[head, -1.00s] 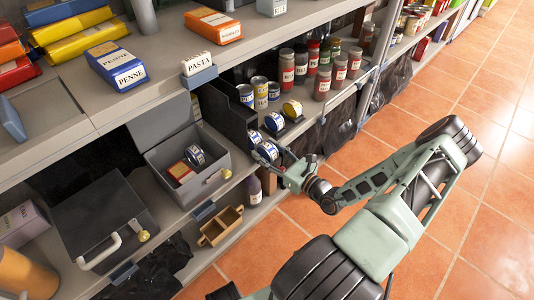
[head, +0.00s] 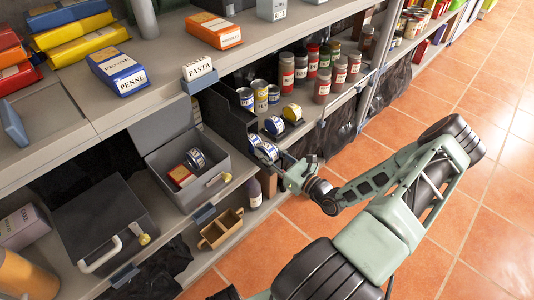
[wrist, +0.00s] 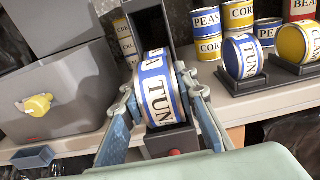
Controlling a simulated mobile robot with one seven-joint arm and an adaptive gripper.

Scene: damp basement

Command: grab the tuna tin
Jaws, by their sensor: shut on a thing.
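The tuna tin (wrist: 158,90) has a blue and white label and lies on its side at the front of a dark sloping rack (wrist: 150,22). In the wrist view, one finger of my gripper (wrist: 158,102) presses against each side of it. My gripper is shut on this tin.
An open grey box (head: 217,178) with a tin inside is left of the rack. The shelf above overhangs.

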